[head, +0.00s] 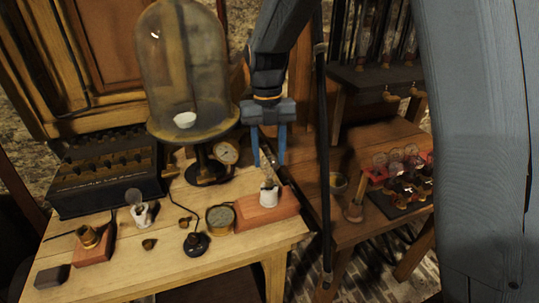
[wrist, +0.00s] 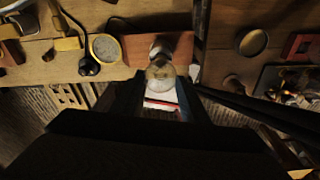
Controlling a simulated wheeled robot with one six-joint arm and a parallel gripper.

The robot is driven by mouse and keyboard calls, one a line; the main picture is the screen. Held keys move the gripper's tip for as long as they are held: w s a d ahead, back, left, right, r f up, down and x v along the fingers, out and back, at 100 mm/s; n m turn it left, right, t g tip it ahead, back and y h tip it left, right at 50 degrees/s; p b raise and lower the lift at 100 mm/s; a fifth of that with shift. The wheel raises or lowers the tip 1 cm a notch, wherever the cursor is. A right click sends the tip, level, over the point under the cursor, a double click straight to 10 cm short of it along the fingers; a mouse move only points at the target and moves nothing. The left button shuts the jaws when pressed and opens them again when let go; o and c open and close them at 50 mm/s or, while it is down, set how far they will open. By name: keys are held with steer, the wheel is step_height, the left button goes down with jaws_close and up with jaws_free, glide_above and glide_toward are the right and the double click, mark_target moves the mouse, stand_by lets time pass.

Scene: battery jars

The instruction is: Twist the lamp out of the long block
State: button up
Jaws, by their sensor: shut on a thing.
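The long block (head: 285,208) is reddish and lies at the right end of the pale table, with a small white socket (head: 269,196) on it. My gripper (head: 269,160) points down over the socket with its blue fingers. In the wrist view the round glass lamp (wrist: 160,73) sits between the fingertips, over the long block (wrist: 183,44), and the gripper is shut on it. In the head view the lamp is hard to make out behind and below the fingers. I cannot tell whether its base is still seated in the socket.
A glass bell jar (head: 185,75) and a dial gauge (head: 228,153) stand behind and left. A darker table with red-framed jars (head: 405,170) is right.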

steer(key=shift+r, duration=0.1)
steer(key=shift+r+p, duration=1.85)
steer(key=shift+r, duration=0.6)
